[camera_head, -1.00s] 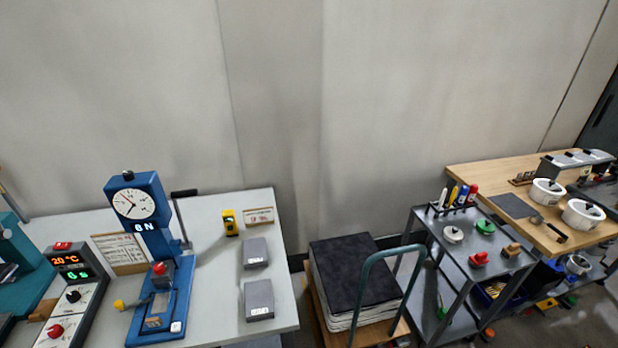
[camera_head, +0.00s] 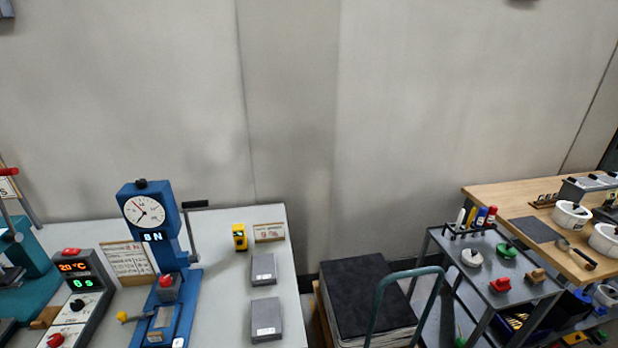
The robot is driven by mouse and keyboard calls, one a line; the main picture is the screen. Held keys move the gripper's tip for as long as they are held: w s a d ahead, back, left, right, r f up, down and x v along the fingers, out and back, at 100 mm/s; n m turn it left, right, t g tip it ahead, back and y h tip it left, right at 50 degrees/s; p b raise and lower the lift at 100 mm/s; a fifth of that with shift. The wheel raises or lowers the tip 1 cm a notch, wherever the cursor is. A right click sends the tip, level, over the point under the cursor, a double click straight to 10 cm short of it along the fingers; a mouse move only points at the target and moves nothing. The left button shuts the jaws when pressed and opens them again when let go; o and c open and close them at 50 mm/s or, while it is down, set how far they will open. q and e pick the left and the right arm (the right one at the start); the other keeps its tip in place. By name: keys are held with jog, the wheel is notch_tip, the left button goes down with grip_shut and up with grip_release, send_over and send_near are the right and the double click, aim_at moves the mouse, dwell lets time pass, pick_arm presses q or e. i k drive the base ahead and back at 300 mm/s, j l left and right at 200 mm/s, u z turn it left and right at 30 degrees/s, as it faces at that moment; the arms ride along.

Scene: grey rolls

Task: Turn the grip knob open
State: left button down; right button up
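A blue test stand (camera_head: 155,250) with a round white dial (camera_head: 144,212) stands on the pale table at left. Low on the stand are a red knob (camera_head: 166,281) on a grey block and a yellow knob (camera_head: 123,316) sticking out to the left. I cannot tell which of these is the grip knob, or whether it is open. Neither of my grippers is in view.
A control box (camera_head: 78,285) with lit displays and knobs stands left of the stand. Two grey blocks (camera_head: 265,319) and a yellow device (camera_head: 239,237) lie right of it. A cart with a dark top (camera_head: 362,290) and a grey tool trolley (camera_head: 480,262) stand beyond the table.

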aim_at(165, 280)
jog(key=u, duration=1.25)
jog(key=j, duration=0.15)
jog(key=i+u, duration=0.05)
